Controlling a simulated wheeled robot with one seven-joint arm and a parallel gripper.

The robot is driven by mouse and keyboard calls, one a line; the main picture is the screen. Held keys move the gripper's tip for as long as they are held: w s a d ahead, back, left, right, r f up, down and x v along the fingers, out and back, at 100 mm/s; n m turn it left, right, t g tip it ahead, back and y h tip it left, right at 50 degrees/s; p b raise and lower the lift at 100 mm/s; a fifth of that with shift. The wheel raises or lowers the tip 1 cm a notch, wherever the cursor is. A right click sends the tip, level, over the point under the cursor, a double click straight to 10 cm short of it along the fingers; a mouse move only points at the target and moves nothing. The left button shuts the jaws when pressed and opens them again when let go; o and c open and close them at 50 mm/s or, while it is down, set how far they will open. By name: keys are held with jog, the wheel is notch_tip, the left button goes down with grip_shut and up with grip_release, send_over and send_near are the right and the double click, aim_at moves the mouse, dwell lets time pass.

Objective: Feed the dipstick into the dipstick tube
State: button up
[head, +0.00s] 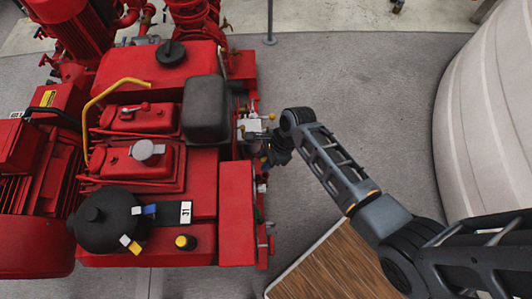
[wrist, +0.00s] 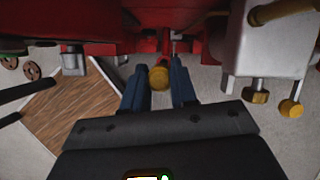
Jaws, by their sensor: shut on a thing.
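My gripper (head: 279,152) is at the right side of the red pumpset, low beside its edge, and my arm hides part of that spot in the head view. In the wrist view the two dark fingers of my gripper (wrist: 159,88) are closed around a round yellow piece, which looks like the handle of the dipstick (wrist: 159,76). The rest of the dipstick is hidden behind the handle and in shadow. I cannot make out the dipstick tube for sure, nor whether the dipstick is in it.
The red pumpset (head: 207,195) fills the left. A pale block (wrist: 258,45) with brass fittings (wrist: 291,107) is close on the right of my fingers in the wrist view. A wooden board (head: 335,262) lies on the grey floor, and a large pale tank (head: 490,120) stands at the right.

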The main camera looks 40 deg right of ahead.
aim_at(266, 175)
jog(key=shift+f+b, duration=3.15)
jog(key=shift+f, duration=1.75)
jog(key=o, duration=0.9)
jog(key=shift+o, duration=0.2)
jog(key=p+v, duration=0.1)
jog(key=v, duration=0.7)
jog(key=shift+a+f, duration=0.1)
